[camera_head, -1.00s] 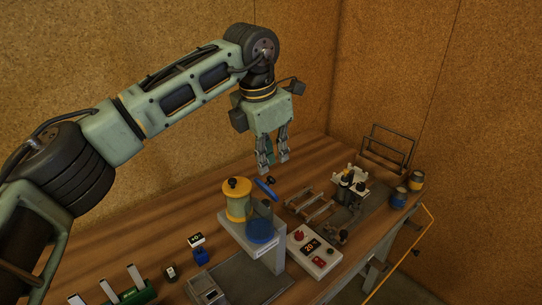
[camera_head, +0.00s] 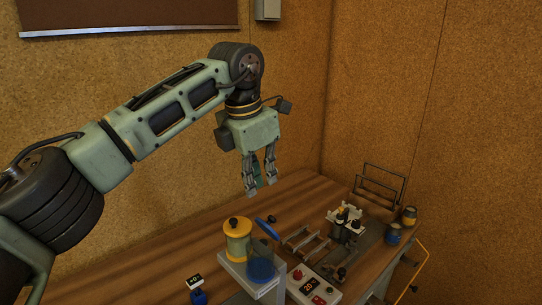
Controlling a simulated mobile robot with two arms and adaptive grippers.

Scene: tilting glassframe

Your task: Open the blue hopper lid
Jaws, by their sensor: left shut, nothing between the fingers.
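The blue lid (camera_head: 265,228) is a thin round disc with a black knob (camera_head: 271,218). It stands steeply tilted up, above and behind the blue hopper (camera_head: 261,269), whose top looks uncovered. The yellow hopper (camera_head: 238,247) beside it has its yellow lid (camera_head: 237,224) lying flat on top, with a black knob. Both hoppers sit on a grey stand (camera_head: 272,290). My left gripper (camera_head: 260,187) hangs pointing down above the blue lid, apart from it, shut and empty. My right gripper is out of view.
A control box (camera_head: 312,289) with red buttons stands right of the hoppers. Behind it are a metal rack (camera_head: 305,241), a small fixture with dark bottles (camera_head: 345,222) and two jars (camera_head: 394,234).

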